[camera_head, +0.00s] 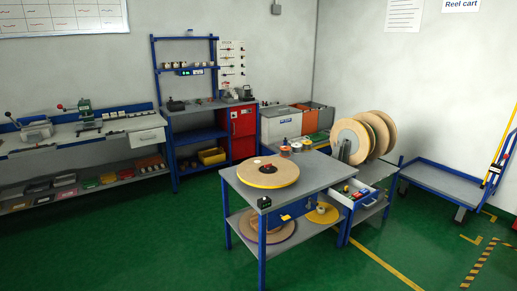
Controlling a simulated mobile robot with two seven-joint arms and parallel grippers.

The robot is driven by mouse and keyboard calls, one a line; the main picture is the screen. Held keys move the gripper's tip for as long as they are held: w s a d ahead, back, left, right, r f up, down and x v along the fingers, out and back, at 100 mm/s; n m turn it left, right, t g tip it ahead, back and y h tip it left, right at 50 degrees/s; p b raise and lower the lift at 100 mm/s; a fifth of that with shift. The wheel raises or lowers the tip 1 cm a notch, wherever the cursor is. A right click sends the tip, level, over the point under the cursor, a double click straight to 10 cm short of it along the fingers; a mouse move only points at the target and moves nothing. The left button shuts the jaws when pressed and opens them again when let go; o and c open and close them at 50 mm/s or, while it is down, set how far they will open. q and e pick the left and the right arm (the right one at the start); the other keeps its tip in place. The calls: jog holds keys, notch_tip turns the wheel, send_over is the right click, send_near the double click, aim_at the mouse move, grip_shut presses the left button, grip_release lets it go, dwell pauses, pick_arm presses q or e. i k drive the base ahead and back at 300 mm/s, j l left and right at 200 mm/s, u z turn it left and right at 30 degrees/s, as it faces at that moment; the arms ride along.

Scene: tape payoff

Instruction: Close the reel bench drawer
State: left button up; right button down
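The reel bench (316,172) is a grey-topped table on blue legs in the middle of the camera_head view. Its drawer (371,204) stands pulled out at the bench's right side. The drawer has pale walls and a dark handle on its front. Small red, blue and dark items (354,193) lie inside the open drawer. A large wooden reel with a yellow edge (268,172) lies flat on the bench top. Neither of my grippers shows in this view.
More reels (267,226) lie on the lower shelf. A blue cart (440,180) stands at the right. The green floor (400,240) right of the drawer is clear.

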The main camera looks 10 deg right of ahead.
aim_at(354, 185)
jog(key=i+l, duration=0.15)
jog(key=i, duration=0.25)
jog(key=i+l, duration=0.1)
jog(key=i, duration=0.3)
jog(key=i+l, duration=0.15)
jog(key=i, duration=0.25)
jog(key=i+l, duration=0.15)
jog(key=l, duration=0.2)
jog(key=i+l+z, duration=0.15)
jog(key=i+l, duration=0.2)
jog(key=l, duration=0.3)
jog(key=z, duration=0.05)
